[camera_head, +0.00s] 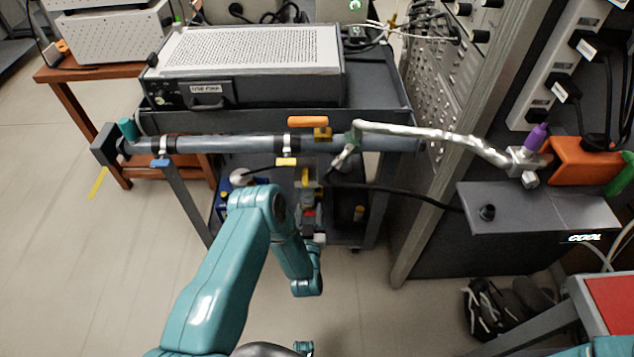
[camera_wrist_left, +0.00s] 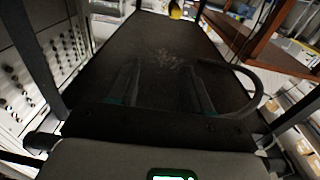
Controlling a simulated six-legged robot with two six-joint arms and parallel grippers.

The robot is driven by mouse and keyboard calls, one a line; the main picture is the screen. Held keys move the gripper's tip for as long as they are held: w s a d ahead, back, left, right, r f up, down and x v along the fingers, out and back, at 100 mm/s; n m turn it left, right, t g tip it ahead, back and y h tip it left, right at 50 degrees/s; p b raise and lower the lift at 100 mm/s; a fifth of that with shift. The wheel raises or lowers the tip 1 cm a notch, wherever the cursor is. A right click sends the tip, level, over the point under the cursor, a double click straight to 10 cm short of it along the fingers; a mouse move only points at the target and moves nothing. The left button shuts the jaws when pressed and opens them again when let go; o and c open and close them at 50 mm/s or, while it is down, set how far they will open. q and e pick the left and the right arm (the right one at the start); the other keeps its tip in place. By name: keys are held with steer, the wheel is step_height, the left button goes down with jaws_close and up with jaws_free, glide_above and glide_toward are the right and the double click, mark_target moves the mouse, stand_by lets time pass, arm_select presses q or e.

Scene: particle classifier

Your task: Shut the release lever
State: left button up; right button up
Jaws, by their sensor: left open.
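A grey horizontal tube (camera_head: 220,144) runs across the front of the cart in the head view. An orange lever handle (camera_head: 308,122) sits on a yellow fitting on top of it and lies roughly along the tube. It looks like the release lever, but no label shows this. My teal left arm rises from the bottom and bends down in front of the cart, below the tube. In the wrist view my left gripper (camera_wrist_left: 160,70) shows as two dim, spread fingers with nothing between them, against a dark panel. My right gripper is not visible.
A perforated grey instrument (camera_head: 250,50) stands on the cart behind the tube. A foil-wrapped line (camera_head: 430,132) runs right to a fitting with a purple knob (camera_head: 537,136). A rack (camera_head: 450,70) stands at right. The floor at left is clear.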

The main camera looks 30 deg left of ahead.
mark_target(305, 186)
arm_select(q)
step_height(305, 186, down, 4)
steer(key=s+b, duration=0.1)
steer(key=shift+g, duration=0.4)
steer(key=b+x, duration=0.1)
steer(key=x, duration=0.7)
steer(key=b+x, duration=0.2)
steer(key=x, duration=0.6)
steer(key=shift+s+a+r, duration=0.1)
steer(key=shift+s+a, duration=0.1)
steer(key=shift+a, duration=0.2)
jaws_close()
